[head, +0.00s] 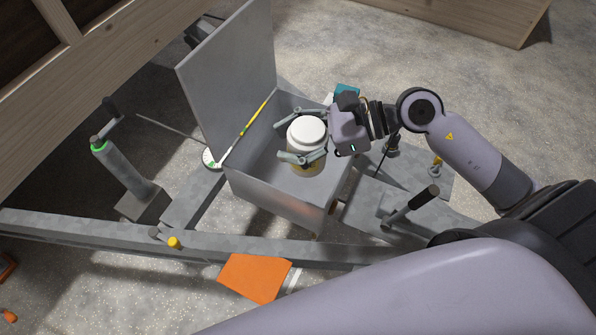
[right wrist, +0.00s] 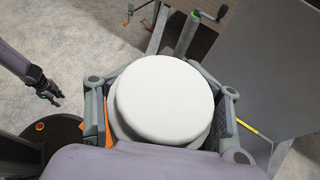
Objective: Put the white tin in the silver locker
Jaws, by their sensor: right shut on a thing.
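The white tin (head: 307,131) has a rounded white lid and a yellowish lower part. My right gripper (head: 303,135) is shut around its sides. In the right wrist view the tin's lid (right wrist: 165,98) fills the space between the fingers. The silver locker (head: 262,187) is an open metal box with its lid (head: 228,75) raised at the left. The tin is upright over the locker's opening, near its right side; I cannot tell how far down it is. My left gripper (right wrist: 50,92) shows small in the right wrist view, away from the tin; its jaw state is unclear.
A crank post (head: 122,170) stands at the left. A lever (head: 410,207) sticks up at the right.

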